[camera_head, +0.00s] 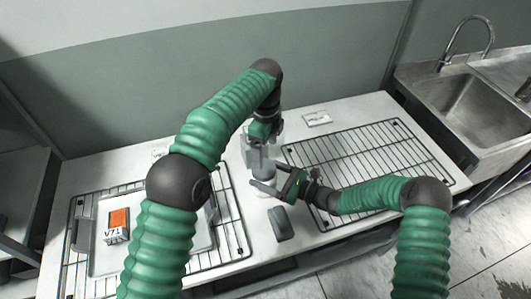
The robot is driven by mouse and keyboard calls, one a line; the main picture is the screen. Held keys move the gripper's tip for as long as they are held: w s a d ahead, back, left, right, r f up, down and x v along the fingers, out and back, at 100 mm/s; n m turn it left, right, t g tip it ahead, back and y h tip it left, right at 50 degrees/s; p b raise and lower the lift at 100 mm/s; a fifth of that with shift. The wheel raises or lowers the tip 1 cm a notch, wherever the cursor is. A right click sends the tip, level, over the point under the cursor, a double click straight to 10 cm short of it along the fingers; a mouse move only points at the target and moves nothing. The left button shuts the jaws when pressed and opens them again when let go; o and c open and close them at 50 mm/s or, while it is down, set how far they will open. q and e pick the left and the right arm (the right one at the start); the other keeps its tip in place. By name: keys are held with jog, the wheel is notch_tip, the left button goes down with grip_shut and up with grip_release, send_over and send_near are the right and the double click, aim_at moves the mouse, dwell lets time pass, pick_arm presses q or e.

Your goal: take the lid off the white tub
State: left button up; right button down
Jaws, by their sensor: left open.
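A small white tub (262,194) stands near the middle of the table, mostly hidden by my grippers. Its lid cannot be made out clearly. My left gripper (261,168) points down from above over the tub, with its jaws open. My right gripper (268,180) reaches in from the right at the tub's side, its fingers close to the tub. I cannot tell whether they touch or grip it.
A dark grey block (281,223) lies in front of the tub. A wire rack (235,232) at left bears a tray (86,268) with an orange-and-white box labelled V71 (117,226). Another wire rack (375,147), a small card (317,118) and a sink (462,100) are at right.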

aim_at(266, 167)
pick_arm(q)
jog(key=m, duration=0.5)
jog(key=shift+w+a+r, duration=0.1)
jog(key=shift+w, duration=0.05)
jog(key=shift+f, duration=0.35)
pick_arm(e)
jog(key=shift+d, duration=0.1)
pick_arm(q)
notch_tip(266, 167, down, 7)
jog(key=shift+f, duration=0.1)
jog(key=shift+c, duration=0.5)
